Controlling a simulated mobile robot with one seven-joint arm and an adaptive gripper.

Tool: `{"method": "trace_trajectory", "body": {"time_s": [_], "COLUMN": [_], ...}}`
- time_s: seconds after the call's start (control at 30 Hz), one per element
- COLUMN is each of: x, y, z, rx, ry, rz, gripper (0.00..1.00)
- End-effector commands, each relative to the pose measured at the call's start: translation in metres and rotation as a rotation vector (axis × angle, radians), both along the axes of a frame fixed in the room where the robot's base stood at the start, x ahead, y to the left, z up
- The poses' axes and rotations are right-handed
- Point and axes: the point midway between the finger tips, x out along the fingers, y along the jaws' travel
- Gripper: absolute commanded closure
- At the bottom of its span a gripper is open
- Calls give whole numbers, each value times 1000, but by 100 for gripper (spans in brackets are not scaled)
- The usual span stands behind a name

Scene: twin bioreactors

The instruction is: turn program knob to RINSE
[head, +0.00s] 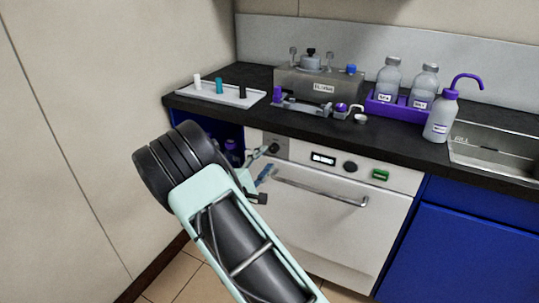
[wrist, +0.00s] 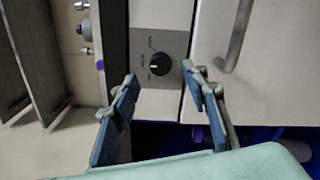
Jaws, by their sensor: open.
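The program knob (wrist: 160,63) is a round black dial on a grey plate (wrist: 175,44) with small marks that I cannot read. It has a pale pointer line on its face. In the head view the knob (head: 273,148) sits at the left end of the white washer's front panel. My gripper (wrist: 160,75) is open, with one blue-padded finger on each side of the knob's line in the wrist view. The gripper (head: 267,163) also shows just in front of the panel in the head view. I cannot tell whether the fingers touch the knob.
The washer's bar handle (head: 320,190) lies just right of my gripper. A display (head: 323,158), another black knob (head: 350,166) and a green button (head: 380,174) are further right. An open blue compartment is at left. The black worktop (head: 400,142) overhead holds a tray (head: 226,95) and bottles.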

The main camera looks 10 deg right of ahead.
Motion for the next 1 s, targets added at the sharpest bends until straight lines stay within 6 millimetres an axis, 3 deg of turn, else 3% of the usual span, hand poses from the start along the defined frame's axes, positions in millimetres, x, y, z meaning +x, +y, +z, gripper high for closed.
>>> {"method": "trace_trajectory", "body": {"time_s": [0.2, 0.4, 0.87, 1.0], "x": [-36, -54, -57, -57], "y": [28, 39, 41, 33], "z": [0, 0, 0, 14], "rx": [1, 1, 1, 2], "ry": [-1, 0, -1, -1], "rz": [3, 1, 0, -22], "gripper": [58, 58, 58, 58]}}
